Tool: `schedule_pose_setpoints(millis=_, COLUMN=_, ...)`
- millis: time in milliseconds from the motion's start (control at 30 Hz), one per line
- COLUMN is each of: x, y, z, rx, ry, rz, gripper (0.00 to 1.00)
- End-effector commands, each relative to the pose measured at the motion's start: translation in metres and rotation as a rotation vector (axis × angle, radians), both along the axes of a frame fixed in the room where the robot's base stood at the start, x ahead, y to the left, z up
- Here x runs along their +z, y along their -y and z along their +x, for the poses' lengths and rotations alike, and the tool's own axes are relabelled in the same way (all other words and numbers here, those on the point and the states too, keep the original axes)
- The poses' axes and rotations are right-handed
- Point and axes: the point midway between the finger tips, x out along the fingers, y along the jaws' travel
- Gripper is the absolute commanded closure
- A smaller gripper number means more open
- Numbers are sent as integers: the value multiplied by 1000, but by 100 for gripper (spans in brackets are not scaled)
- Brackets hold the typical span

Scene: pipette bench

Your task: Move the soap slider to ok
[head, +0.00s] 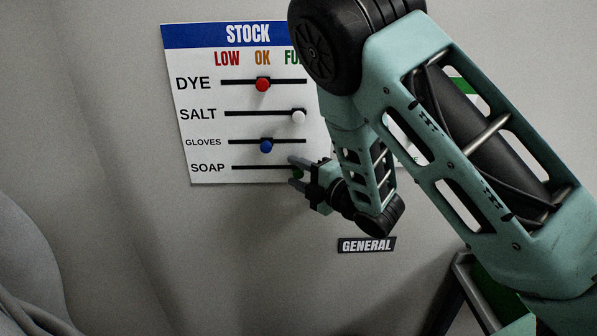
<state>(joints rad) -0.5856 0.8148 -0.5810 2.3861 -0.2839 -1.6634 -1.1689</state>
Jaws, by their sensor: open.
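The white STOCK board (210,140) hangs on the wall with LOW, OK and FULL columns; my arm covers part of FULL. The soap row is the lowest, with a black track (258,168). The soap slider, a green knob (298,174) mostly hidden by my gripper, is at the track's right end, under FULL, right of the OK column. My gripper (295,170) is open at the knob, one finger above it and one below. I cannot tell whether the fingers touch the knob.
The red dye knob (263,85) and blue gloves knob (266,146) sit near OK. The white salt knob (299,117) is at the right, above my gripper. A GENERAL sign (367,245) is below. The soap track left of my gripper is clear.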

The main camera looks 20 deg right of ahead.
Motion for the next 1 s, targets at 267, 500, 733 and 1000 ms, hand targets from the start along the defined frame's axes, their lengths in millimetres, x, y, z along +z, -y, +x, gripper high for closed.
schedule_pose_setpoints(millis=267, x=0, y=0, z=0, rx=0, ry=0, rz=0, gripper=73)
schedule_pose_setpoints(millis=500, x=-1, y=-2, z=0, rx=1, ry=0, rz=0, gripper=100)
schedule_pose_setpoints(millis=733, x=-3, y=-42, z=13, rx=6, ry=4, rz=3, gripper=100)
schedule_pose_setpoints(millis=1000, x=-1, y=-67, z=22, rx=0, ry=0, rz=1, gripper=100)
